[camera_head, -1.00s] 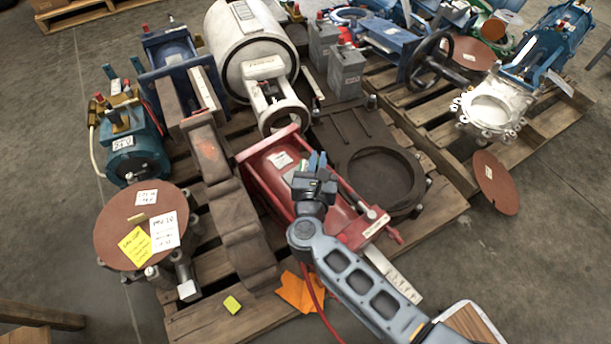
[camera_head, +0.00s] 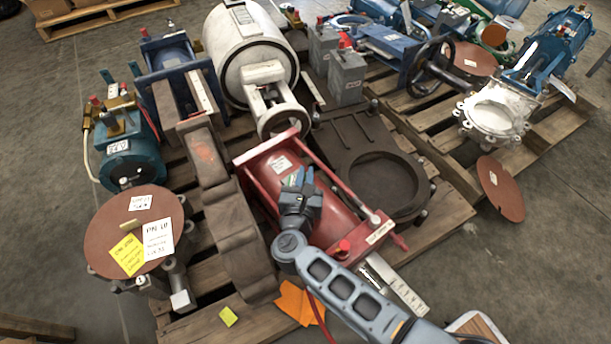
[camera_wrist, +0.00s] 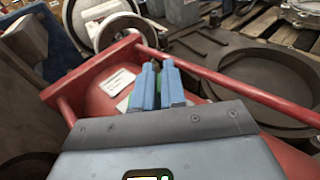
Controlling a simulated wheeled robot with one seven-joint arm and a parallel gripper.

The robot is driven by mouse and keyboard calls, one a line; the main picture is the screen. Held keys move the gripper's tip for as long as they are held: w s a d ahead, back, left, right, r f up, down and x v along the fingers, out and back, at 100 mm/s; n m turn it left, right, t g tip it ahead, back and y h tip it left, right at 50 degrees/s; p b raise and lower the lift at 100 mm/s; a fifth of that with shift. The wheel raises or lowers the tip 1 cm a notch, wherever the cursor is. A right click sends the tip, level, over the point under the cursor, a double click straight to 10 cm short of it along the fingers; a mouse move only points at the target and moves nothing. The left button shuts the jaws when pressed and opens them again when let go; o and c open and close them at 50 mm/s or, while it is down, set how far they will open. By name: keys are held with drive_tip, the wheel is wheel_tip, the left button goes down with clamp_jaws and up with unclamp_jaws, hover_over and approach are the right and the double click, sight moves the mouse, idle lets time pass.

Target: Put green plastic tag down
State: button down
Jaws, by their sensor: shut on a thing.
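My gripper (camera_head: 301,180) is above the red cylinder (camera_head: 275,174) with its red tie rods, in the middle of the head view. Its blue fingers (camera_wrist: 160,86) are close together in the wrist view. A sliver of the green plastic tag (camera_wrist: 158,76) shows between them; most of it is hidden by the fingers. In the wrist view the fingers point toward the red cylinder (camera_wrist: 98,97) and its white label (camera_wrist: 118,82). I cannot tell whether the tag touches the cylinder.
The wooden pallet (camera_head: 442,202) is crowded. A brown flange plate (camera_head: 345,135) lies right of the red cylinder, a white cylinder (camera_head: 228,45) behind it. A brown curved casting (camera_head: 225,205) stands to the left. Orange sheets (camera_head: 296,302) and a yellow-green tag (camera_head: 228,316) lie in front.

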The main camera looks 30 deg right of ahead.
drive_tip(key=c, duration=1.2)
unclamp_jaws()
drive_tip(key=p+v, duration=0.2)
drive_tip(key=v, duration=0.5)
drive_tip(key=shift+s+a, duration=0.2)
drive_tip(key=shift+r+p, duration=0.15)
drive_tip(key=shift+p, duration=0.15)
